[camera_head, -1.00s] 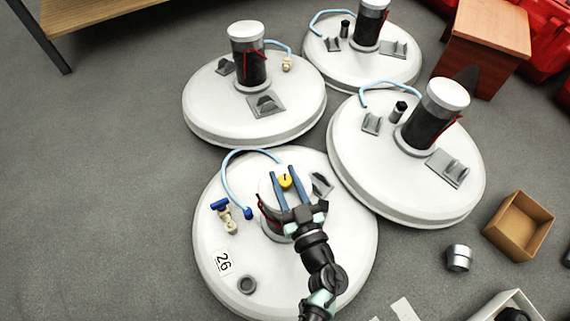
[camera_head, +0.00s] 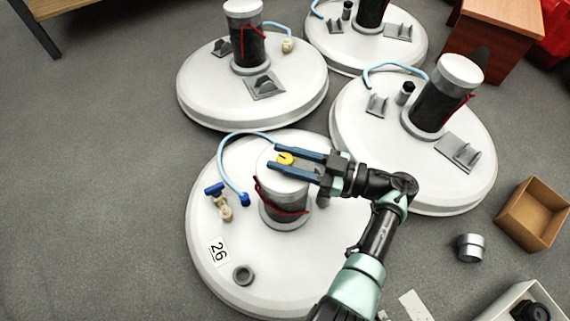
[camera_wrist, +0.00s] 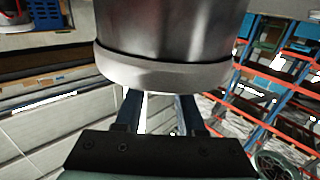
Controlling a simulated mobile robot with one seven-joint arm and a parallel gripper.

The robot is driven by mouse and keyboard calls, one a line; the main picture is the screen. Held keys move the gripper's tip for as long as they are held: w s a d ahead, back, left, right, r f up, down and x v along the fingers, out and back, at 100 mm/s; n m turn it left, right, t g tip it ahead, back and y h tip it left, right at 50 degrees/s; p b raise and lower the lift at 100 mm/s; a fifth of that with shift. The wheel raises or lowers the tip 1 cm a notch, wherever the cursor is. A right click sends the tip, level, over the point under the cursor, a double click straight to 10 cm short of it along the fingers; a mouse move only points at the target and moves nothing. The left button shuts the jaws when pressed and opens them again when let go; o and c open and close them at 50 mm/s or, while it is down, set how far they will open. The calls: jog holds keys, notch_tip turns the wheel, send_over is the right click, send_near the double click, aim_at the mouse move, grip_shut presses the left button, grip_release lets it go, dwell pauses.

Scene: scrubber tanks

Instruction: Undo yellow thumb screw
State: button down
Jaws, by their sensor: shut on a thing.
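The yellow thumb screw (camera_head: 285,158) sits on top of the white cap of the column (camera_head: 284,196) on the nearest tank lid, marked 26. My gripper (camera_head: 272,157) comes in from the right, with its blue fingers flat over the cap and one on each side of the screw, shut on it. In the wrist view, the two fingers (camera_wrist: 158,105) run up to the pale rim of the cap (camera_wrist: 165,75), which hides the fingertips and the screw. The dark column fills the top of that view.
A light blue hose (camera_head: 226,160) curves left of the column to the lid. A blue-handled tap (camera_head: 215,190) and a grey ring (camera_head: 243,275) are on the same lid. Other tank lids stand close behind. A cardboard box (camera_head: 533,213) is at right; floor at left is clear.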

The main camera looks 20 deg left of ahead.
jog(key=shift+f+n+g+h+b, duration=0.2)
jog(key=shift+n+g+b, duration=0.2)
jog(key=shift+g+b, duration=0.25)
jog(key=shift+f+n+g+h+b, duration=0.1)
jog(key=shift+f+n+g+b, duration=0.1)
jog(key=shift+n+g+b, duration=0.4)
jog(key=shift+r+g, duration=0.1)
jog(key=shift+g, duration=0.15)
jog(key=c, duration=0.7)
grip_release()
jog(key=shift+o, duration=1)
jog(key=shift+r, duration=0.1)
jog(key=shift+d+r+p, duration=0.1)
jog(key=shift+p, duration=0.2)
